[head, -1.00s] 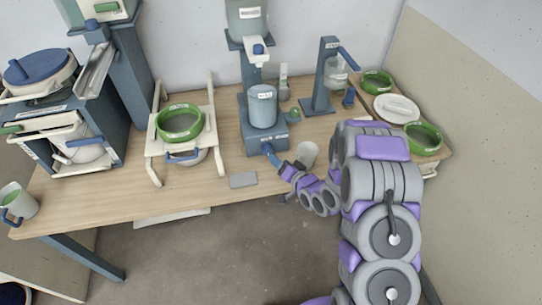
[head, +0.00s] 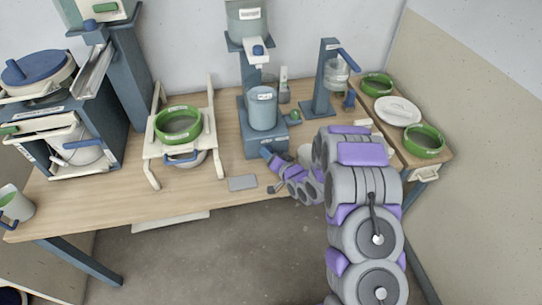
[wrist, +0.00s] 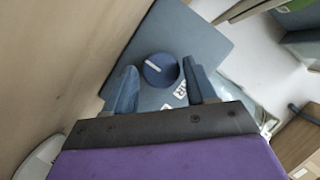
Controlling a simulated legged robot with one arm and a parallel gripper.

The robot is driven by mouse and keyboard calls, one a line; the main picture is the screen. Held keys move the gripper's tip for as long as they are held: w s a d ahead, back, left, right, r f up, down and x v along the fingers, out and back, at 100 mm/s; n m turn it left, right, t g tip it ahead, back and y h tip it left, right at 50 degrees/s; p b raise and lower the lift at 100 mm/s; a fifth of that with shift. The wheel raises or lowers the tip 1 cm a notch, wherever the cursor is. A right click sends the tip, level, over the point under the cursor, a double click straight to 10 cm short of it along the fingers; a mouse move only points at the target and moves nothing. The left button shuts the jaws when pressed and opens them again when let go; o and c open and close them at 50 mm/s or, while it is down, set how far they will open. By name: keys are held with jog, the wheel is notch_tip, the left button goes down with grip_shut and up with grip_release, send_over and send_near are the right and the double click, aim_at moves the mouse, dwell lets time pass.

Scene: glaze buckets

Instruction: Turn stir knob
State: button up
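The stir knob (wrist: 160,69) is a round dark blue dial with a white pointer line, on the blue-grey base of the stirring stand. In the wrist view my gripper (wrist: 163,84) is open, with one blue finger on each side of the knob. A small gap seems to show between each finger and the knob. In the head view my gripper (head: 266,152) is at the front of the stand's base (head: 258,141) and hides the knob. A grey-blue bucket (head: 262,108) stands on that base.
A small grey plate (head: 242,183) lies at the table's front edge, left of my gripper. A sieve in a white frame (head: 178,125) stands to the left. Green-rimmed bowls (head: 424,141) are on the right.

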jog(key=c, duration=0.8)
jog(key=shift+o, duration=0.2)
